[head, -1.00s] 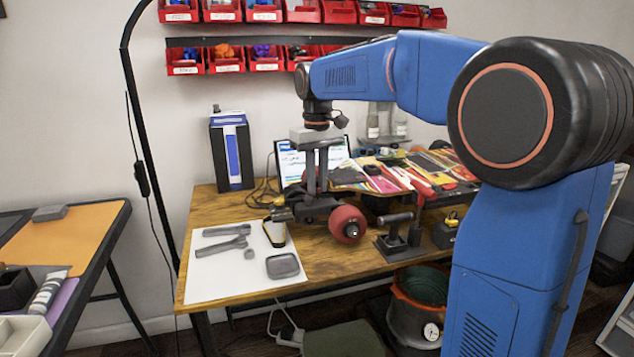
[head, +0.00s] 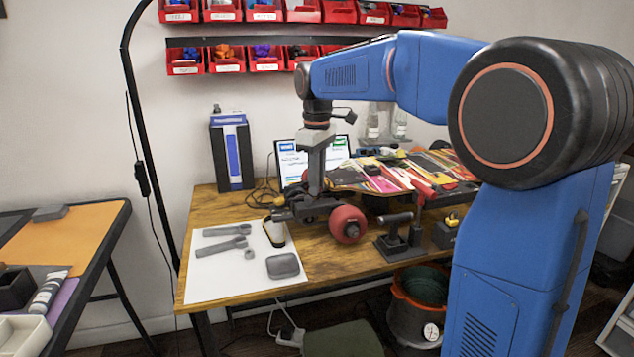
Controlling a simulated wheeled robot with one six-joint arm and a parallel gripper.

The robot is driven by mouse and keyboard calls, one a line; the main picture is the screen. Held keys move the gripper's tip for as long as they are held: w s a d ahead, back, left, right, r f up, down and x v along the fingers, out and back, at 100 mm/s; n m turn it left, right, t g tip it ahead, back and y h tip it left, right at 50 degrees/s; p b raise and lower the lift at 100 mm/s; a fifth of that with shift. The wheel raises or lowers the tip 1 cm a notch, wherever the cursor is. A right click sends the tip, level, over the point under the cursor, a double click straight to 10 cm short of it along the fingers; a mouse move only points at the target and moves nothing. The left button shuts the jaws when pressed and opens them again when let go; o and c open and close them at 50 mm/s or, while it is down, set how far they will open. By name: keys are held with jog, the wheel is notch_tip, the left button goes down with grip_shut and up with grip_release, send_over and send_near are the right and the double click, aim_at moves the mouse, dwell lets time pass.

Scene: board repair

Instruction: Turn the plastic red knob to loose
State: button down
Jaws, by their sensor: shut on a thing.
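A skateboard (head: 380,178) with a colourful underside lies wheels-up on the wooden table. Its grey metal truck (head: 300,208) is at the near left end, with a large red wheel (head: 347,224) on its near right side. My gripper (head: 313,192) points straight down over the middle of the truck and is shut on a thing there. The fingers are seen nearly edge-on and overlap. They hide what they hold, which fits the red knob at the truck's centre; its colour and turn position cannot be made out.
A white mat (head: 215,285) holds grey tools (head: 225,238) and a grey case (head: 283,265). A black-and-yellow item (head: 275,233) stands close left of the truck. A black stand (head: 397,240) is right of the wheel. A screen (head: 290,160) stands behind.

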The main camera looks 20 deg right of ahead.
dwell(0.3)
jog(key=c, duration=1.7)
grip_release()
jog(key=shift+o, duration=0.2)
notch_tip(320, 180, up, 17)
jog(key=shift+r, duration=0.2)
jog(key=shift+s, duration=0.1)
jog(key=s+d+f+m+t, duration=0.2)
jog(key=s+d+f+m, duration=0.1)
jog(key=s+f, duration=1.2)
jog(key=s+d+f+m+t, duration=0.2)
jog(key=s+f+m, duration=0.4)
jog(key=s+f, duration=1)
jog(key=shift+s+d+t, duration=0.4)
jog(key=shift+s+d, duration=0.15)
jog(key=shift+s, duration=0.65)
